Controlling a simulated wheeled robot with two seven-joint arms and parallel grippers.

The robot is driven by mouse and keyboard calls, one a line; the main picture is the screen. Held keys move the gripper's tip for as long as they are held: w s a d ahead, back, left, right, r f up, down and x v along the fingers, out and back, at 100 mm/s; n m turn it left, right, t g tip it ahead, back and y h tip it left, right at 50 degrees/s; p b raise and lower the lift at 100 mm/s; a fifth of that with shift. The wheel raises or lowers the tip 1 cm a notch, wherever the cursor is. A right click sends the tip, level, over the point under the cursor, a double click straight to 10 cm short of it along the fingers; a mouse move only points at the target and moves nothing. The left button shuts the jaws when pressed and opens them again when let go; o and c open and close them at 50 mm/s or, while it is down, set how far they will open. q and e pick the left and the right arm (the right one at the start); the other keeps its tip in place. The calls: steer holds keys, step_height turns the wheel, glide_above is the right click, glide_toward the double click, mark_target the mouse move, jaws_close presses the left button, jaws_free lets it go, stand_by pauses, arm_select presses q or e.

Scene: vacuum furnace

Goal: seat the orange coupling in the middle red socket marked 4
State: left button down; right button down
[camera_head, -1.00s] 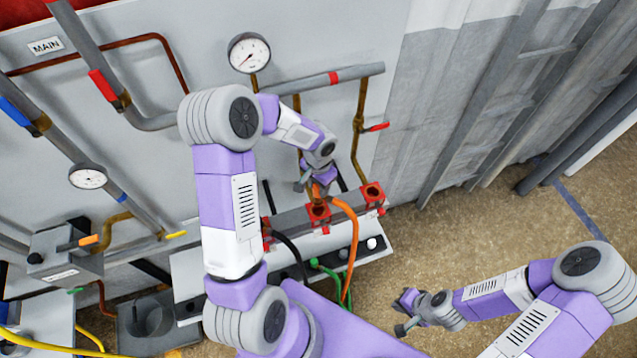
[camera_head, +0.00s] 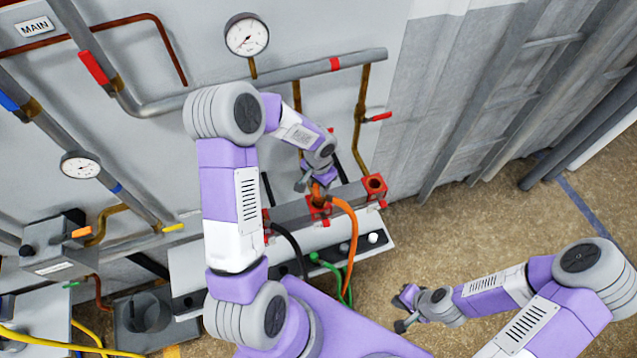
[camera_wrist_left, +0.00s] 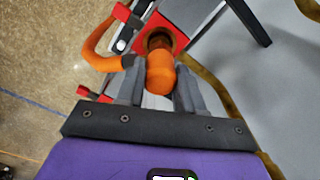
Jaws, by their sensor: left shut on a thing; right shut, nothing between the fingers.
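The orange coupling (camera_wrist_left: 160,74) is on the end of an orange hose. My left gripper (camera_head: 312,186) is shut on it, with one finger on each side in the left wrist view (camera_wrist_left: 159,88). The coupling's front end is at the dark round opening of the middle red socket (camera_head: 319,210). That socket's red plate also shows in the left wrist view (camera_wrist_left: 127,38). How deep the coupling sits is hidden, and no number 4 is readable. My right gripper (camera_head: 402,308) is shut and empty above the floor, away from the sockets.
A red socket (camera_head: 375,184) to the right stands empty. A black hose (camera_head: 292,243) and green hoses (camera_head: 333,272) hang beside the orange hose (camera_head: 352,225). A grey pipe (camera_head: 300,72) and a gauge (camera_head: 247,36) are on the wall behind. The floor at right is clear.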

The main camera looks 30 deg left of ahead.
arm_select(q)
steer(key=shift+f+b, duration=1.3)
steer(key=shift+f, duration=0.2)
steer(key=shift+f+b, duration=0.3)
steer(key=shift+b, duration=0.05)
steer(key=c, duration=0.6)
jaws_free()
steer(key=shift+c, duration=0.2)
step_height(320, 180, up, 8)
steer(key=shift+f, duration=0.2)
